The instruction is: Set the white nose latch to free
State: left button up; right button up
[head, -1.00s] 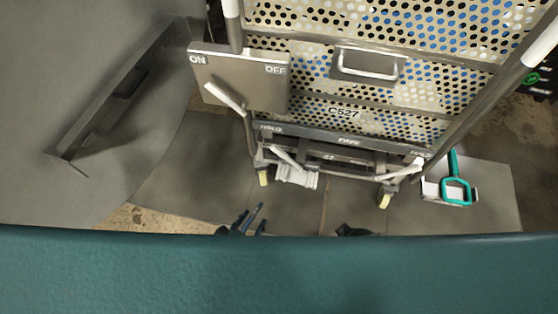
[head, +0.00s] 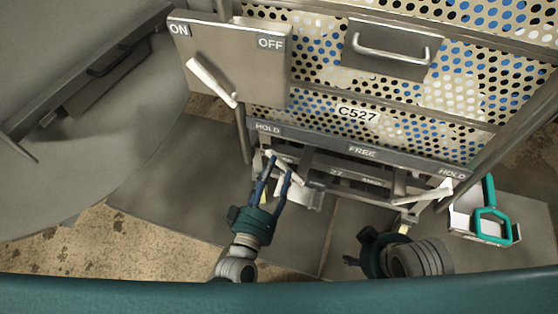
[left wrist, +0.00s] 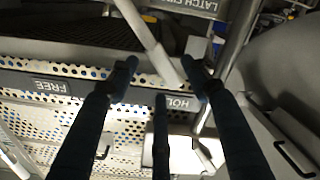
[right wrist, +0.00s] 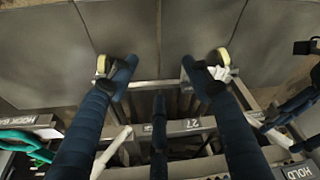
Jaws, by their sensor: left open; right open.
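A white lever (head: 290,168), which looks like the nose latch, sits low on the cart's left front, below a HOLD label (head: 268,129). The FREE label (head: 362,152) is mid-bar. In the left wrist view the white lever (left wrist: 148,38) slants between my fingers, its end by the HOLD label (left wrist: 180,103). My left gripper (head: 277,165) is open around the lever; contact cannot be told. It also shows in the left wrist view (left wrist: 160,72). My right gripper (right wrist: 155,75) is open with nothing between its fingertips; in the head view its fingers are mostly hidden.
A second white lever (head: 428,195) is by the right HOLD label. An ON/OFF panel (head: 225,62) with a white handle (head: 212,82) hangs upper left. A teal-handled tool (head: 492,225) is at right. The perforated cart wall (head: 440,90) rises behind. Floor at lower left is clear.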

aim_at(278, 162)
pick_arm(q)
jog(key=x, duration=0.4)
jog(key=shift+w+d+b, duration=0.15)
jog(key=shift+w+b, duration=0.15)
jog(key=shift+w, duration=0.05)
pick_arm(e)
jog(key=w, duration=0.1)
jog(key=w+a+t, duration=0.1)
jog(key=w, duration=0.1)
jog(key=shift+r, duration=0.1)
pick_arm(q)
grip_shut()
pick_arm(e)
jog(key=shift+d, duration=0.1)
